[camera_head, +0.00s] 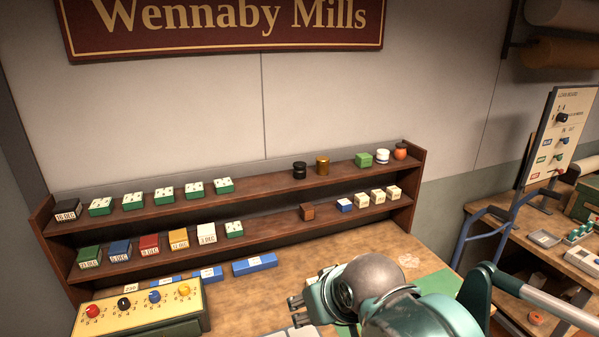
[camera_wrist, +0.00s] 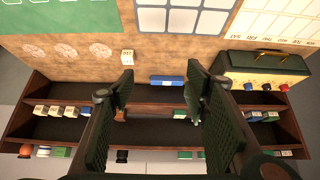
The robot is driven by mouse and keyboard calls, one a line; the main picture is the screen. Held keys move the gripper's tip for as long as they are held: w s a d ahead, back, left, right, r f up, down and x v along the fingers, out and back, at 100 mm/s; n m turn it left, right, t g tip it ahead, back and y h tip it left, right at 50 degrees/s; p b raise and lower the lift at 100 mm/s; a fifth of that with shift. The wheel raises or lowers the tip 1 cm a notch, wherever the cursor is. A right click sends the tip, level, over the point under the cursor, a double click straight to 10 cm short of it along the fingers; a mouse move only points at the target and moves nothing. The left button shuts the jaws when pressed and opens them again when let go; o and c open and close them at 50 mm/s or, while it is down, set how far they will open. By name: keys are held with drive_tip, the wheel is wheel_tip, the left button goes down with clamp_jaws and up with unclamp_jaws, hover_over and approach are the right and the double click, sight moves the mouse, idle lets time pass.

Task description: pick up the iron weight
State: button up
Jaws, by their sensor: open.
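A small black lidded, jar-like piece (camera_head: 299,170) stands upright on the upper shelf, left of a similar brass-coloured one (camera_head: 322,165). It looks like the iron weight, though no label shows. In the wrist view a small dark item (camera_wrist: 122,155) sits beyond the left finger near the lower edge; I cannot tell if it is the same piece. My gripper (camera_head: 297,307) is low in front of the shelf, below and apart from the black piece. In the wrist view my gripper (camera_wrist: 160,95) shows its two fingers wide apart, with nothing held between them.
A knob panel (camera_head: 139,312) stands front left. Blue blocks (camera_head: 254,264) lie on the table. A second bench is at right.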

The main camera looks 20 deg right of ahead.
drive_tip(key=w+d+r+n+g+p, duration=0.2)
drive_tip(key=w+r+n+p, duration=0.15)
drive_tip(key=w+r, duration=0.75)
wheel_tip(320, 180, up, 8)
drive_tip(key=n+g+p, duration=0.5)
drive_tip(key=n+p, duration=0.1)
drive_tip(key=n, duration=0.7)
hover_over(300, 164)
drive_tip(key=a, duration=0.1)
drive_tip(key=shift+s+r, duration=0.1)
drive_tip(key=shift+s, duration=0.35)
drive_tip(key=shift+w+d+f, duration=0.2)
drive_tip(key=shift+w+d, duration=0.1)
drive_tip(key=shift+w, duration=0.2)
drive_tip(key=shift+f, duration=1.3)
drive_tip(key=shift+f+p, duration=0.15)
drive_tip(key=shift+p, duration=0.15)
drive_tip(key=shift+w+d+f, duration=0.1)
drive_tip(key=shift+f, duration=1.15)
drive_tip(key=shift+d+f, duration=0.1)
drive_tip(key=shift+f, duration=1.1)
